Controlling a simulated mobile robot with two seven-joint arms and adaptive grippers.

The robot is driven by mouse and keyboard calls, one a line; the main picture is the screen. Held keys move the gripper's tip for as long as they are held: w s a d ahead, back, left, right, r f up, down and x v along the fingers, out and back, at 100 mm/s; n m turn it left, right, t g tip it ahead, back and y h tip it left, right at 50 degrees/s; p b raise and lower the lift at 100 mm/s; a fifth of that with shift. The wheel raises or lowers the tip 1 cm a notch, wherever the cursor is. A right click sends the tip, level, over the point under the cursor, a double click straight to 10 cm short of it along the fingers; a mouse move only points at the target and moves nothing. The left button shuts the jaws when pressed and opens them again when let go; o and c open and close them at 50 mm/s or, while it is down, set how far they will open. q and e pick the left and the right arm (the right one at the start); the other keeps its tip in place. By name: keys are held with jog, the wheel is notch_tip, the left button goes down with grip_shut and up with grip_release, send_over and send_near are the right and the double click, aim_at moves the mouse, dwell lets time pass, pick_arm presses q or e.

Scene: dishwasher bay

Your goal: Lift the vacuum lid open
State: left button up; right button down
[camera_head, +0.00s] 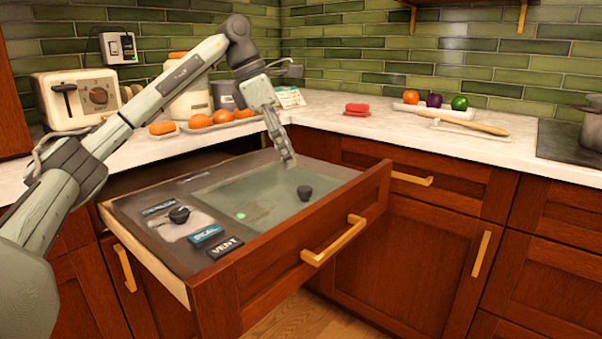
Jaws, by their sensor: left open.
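The vacuum drawer is pulled out below the counter, and its glass lid (226,188) lies flat and looks closed. A round black knob (305,193) stands on the lid's right part. My left gripper (289,160) reaches down from above, open and empty, with its fingertips over the lid's far right side, behind the knob. I cannot tell whether the fingertips touch the glass. My right gripper is not in view.
Left of the lid are a dark dial (179,214), a blue SEAL button (206,236) and a black VENT button (225,248). The drawer front has a brass handle (334,241). A toaster (78,98) and oranges (222,116) stand on the counter behind.

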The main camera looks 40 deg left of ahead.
aim_at(304, 188)
pick_arm(q)
jog(key=shift+x, duration=3.8)
jog(key=shift+d, duration=0.1)
grip_shut()
